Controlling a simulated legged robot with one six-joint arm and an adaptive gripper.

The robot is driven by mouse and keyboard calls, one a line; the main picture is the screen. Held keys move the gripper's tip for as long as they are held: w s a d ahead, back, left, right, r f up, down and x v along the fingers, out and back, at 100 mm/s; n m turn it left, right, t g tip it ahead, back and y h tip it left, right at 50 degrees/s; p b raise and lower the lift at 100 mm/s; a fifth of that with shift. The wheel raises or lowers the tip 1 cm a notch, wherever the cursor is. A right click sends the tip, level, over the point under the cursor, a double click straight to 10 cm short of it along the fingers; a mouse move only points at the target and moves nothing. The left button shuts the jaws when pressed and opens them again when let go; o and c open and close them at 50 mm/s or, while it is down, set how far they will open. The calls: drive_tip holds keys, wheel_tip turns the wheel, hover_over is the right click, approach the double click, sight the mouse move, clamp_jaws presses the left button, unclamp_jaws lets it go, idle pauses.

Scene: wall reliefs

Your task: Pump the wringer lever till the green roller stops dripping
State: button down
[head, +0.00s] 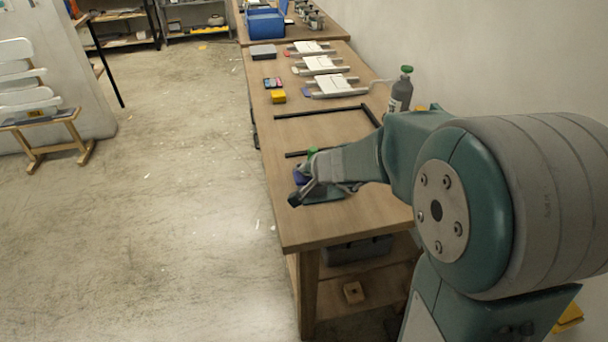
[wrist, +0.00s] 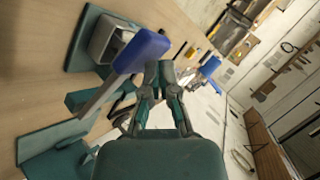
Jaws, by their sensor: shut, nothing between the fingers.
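My gripper (wrist: 159,72) is shut and empty in the middle of the wrist view. In the head view my gripper (head: 298,193) is over the near left edge of the workbench, and partly hides the wringer. A small green part (head: 312,152) shows just behind it. I cannot tell whether this is the roller, and no drips are visible.
The wooden workbench (head: 340,215) runs away along the wall. It carries a dark frame (head: 320,111), a yellow block (head: 278,96), white racks (head: 322,64) and a grey bottle with a green cap (head: 401,90). The floor (head: 190,190) to the left is open.

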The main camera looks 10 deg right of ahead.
sight(306, 183)
drive_tip(key=shift+a+f, duration=0.3)
drive_tip(key=shift+f, duration=0.75)
drive_tip(key=shift+a+f, duration=0.25)
drive_tip(key=shift+f, duration=0.8)
idle(2.5)
drive_tip(key=shift+d+r, duration=0.25)
drive_tip(key=shift+r, duration=0.7)
drive_tip(key=shift+d+r, duration=0.25)
drive_tip(key=shift+r, duration=0.65)
drive_tip(key=shift+d+r, duration=0.25)
drive_tip(key=shift+r, duration=0.7)
drive_tip(key=shift+r, duration=0.1)
drive_tip(key=shift+d+r, duration=0.2)
drive_tip(key=shift+r, duration=0.6)
drive_tip(key=shift+d+r, duration=0.25)
drive_tip(key=shift+r, duration=0.5)
drive_tip(key=shift+d+r, duration=0.2)
drive_tip(key=shift+r, duration=0.6)
